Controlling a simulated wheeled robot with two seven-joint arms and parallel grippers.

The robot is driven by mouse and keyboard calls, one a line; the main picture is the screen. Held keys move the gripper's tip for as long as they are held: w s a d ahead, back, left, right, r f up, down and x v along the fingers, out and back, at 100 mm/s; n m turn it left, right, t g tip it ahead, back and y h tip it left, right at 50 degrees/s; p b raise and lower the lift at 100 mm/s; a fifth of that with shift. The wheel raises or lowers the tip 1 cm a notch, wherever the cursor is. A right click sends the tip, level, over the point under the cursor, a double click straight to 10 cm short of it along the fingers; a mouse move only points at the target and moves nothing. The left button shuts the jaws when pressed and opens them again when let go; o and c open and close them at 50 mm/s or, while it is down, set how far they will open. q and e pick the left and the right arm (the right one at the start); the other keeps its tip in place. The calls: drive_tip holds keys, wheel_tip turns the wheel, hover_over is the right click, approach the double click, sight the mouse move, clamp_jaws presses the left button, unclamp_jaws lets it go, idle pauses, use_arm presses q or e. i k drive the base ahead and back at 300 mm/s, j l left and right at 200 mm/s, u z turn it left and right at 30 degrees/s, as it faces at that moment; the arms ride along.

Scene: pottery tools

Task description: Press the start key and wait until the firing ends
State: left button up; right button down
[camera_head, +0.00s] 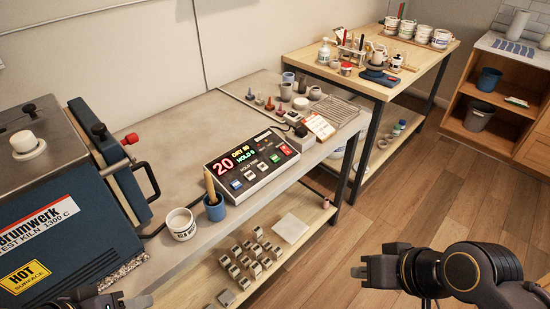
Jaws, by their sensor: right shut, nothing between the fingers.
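The kiln controller (252,180) is a white-edged box with a dark face on the grey bench. Its lit display (224,166) shows a red 20 with yellow and green text beside it. A row of keys runs along its front, with a green key (275,158) and a red key (286,149) toward the right; their labels are too small to read. My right gripper (362,271) is shut and empty, low at the right over the floor, well apart from the controller. Part of my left gripper (118,299) shows at the bottom left edge; its jaws are unclear.
The blue test kiln (60,235) with a HOT label stands at the left. A white cup (181,224) and a blue cup (215,208) holding a wooden tool stand left of the controller. Small pots (286,92) and a rack (336,110) are behind. Floor is clear at right.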

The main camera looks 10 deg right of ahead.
sight(274, 158)
drive_tip(key=i+l+z, duration=0.55)
drive_tip(key=i, duration=0.3)
drive_tip(key=j, duration=0.1)
